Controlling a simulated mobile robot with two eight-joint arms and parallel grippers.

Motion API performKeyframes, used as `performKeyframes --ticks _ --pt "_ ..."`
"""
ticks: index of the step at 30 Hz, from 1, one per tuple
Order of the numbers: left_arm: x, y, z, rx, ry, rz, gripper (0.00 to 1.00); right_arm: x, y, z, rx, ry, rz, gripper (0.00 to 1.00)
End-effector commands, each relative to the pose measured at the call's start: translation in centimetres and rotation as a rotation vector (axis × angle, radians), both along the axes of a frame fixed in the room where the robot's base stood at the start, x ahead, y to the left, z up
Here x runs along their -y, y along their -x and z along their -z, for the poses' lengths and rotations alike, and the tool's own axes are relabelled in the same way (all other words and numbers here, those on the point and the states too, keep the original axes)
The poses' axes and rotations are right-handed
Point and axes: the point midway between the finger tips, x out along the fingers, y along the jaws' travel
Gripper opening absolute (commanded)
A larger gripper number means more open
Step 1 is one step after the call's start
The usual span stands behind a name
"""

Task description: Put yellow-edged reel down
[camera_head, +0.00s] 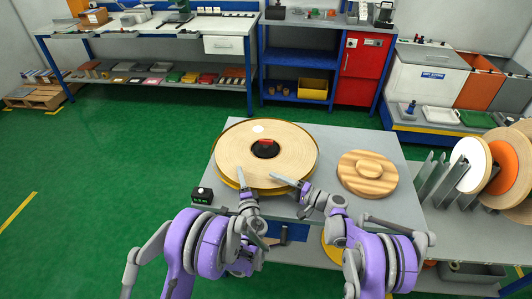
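The yellow-edged reel (236,149) is a wide, pale tan disc with a yellow rim and a dark hub with a red mark. It appears to lie flat on the grey table (345,145), though its underside is hidden. My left gripper (242,180) is at the reel's front left edge. My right gripper (285,181) is at its front edge, to the right of the left one. Both overlap the rim in the picture. I cannot tell whether either finger pair is closed on it.
A striped wooden disc with a raised knob (367,173) sits on the table to the right. Upright reels (510,165) stand in a rack at the right. Green floor (120,150) is open at left.

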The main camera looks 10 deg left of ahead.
Motion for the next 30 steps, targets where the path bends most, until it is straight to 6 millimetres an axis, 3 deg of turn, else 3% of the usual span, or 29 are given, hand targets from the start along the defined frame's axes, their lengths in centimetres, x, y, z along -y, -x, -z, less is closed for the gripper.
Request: performKeyframes --ticks 11,24,30 --pt "0.2 0.5 -0.1 0.001 0.000 0.000 0.53 0.0 0.0 -0.1 0.000 0.000 -0.002 0.53" --pt "3.6 8.3 -0.1 0.000 0.001 0.001 0.53 -0.1 0.1 -0.1 0.000 0.000 -0.002 0.53" --pt "4.5 10.5 0.0 0.000 0.000 0.000 0.53 -0.1 0.1 -0.1 0.000 0.000 -0.002 0.53"
